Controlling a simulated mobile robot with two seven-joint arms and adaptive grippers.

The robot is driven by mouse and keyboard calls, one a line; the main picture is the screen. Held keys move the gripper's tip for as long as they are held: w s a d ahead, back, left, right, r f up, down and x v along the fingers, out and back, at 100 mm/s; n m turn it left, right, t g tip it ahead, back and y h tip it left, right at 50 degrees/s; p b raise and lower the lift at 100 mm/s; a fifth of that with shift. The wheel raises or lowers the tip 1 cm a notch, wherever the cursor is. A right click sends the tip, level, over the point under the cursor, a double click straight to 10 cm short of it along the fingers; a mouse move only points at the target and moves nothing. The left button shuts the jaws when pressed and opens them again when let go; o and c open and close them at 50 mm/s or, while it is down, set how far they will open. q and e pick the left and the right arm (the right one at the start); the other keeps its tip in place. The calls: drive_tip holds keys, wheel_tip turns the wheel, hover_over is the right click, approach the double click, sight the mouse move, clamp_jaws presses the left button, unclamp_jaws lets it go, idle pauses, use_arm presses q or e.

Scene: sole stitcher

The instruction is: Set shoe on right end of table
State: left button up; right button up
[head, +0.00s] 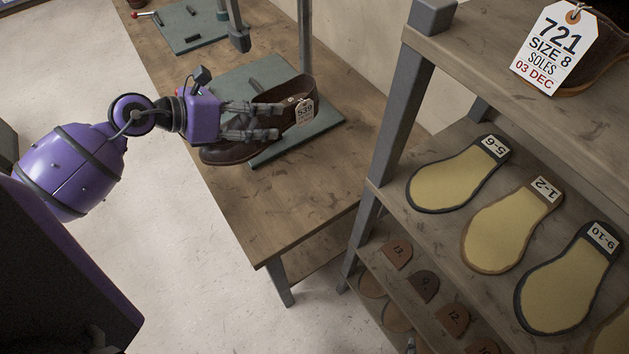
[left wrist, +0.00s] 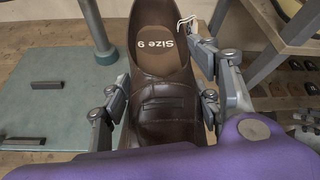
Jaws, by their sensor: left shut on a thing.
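A brown leather shoe (head: 290,92) with a white tag (head: 304,110) is at the green mat (head: 325,122) on the wooden table (head: 285,210). My left gripper (head: 280,120) is shut on the shoe across its middle, one finger on each side. In the left wrist view the shoe (left wrist: 160,105) lies between the two finger pads, and its insole reads "Size 9". I cannot tell whether its sole touches the mat or hangs just above it. The near right end of the table is bare.
A grey post (head: 304,35) rises behind the shoe. A shelf rack (head: 388,130) stands right of the table, with sole templates (head: 458,180) and a tagged shoe (head: 598,60) on top. Another green mat (head: 188,25) with small tools lies at the table's far end.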

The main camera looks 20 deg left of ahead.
use_arm(q)
drive_tip(key=s+d+f, duration=0.1)
drive_tip(key=d+f, duration=0.2)
drive_tip(key=d, duration=0.1)
drive_tip(key=s+d+f+p, duration=0.1)
drive_tip(key=d+f, duration=0.1)
drive_tip(key=d, duration=0.2)
drive_tip(key=s+d+f+p, duration=0.1)
drive_tip(key=d+f, duration=0.2)
drive_tip(key=d, duration=0.1)
drive_tip(key=shift+s+d+f, duration=0.15)
drive_tip(key=shift+d+f, duration=0.1)
drive_tip(key=shift+f, duration=0.1)
drive_tip(key=f, duration=0.3)
drive_tip(key=shift+s+d+f, duration=0.1)
drive_tip(key=shift+d+f, duration=0.1)
drive_tip(key=shift+f, duration=0.15)
drive_tip(key=o, duration=1.6)
use_arm(e)
drive_tip(key=shift+w+a+r, duration=0.1)
drive_tip(key=shift+w+r, duration=0.1)
drive_tip(key=shift+r, duration=0.25)
drive_tip(key=shift+w+a+r, duration=0.1)
drive_tip(key=shift+w+r, duration=0.05)
drive_tip(key=shift+r, duration=0.25)
use_arm(q)
drive_tip(key=shift+a, duration=0.1)
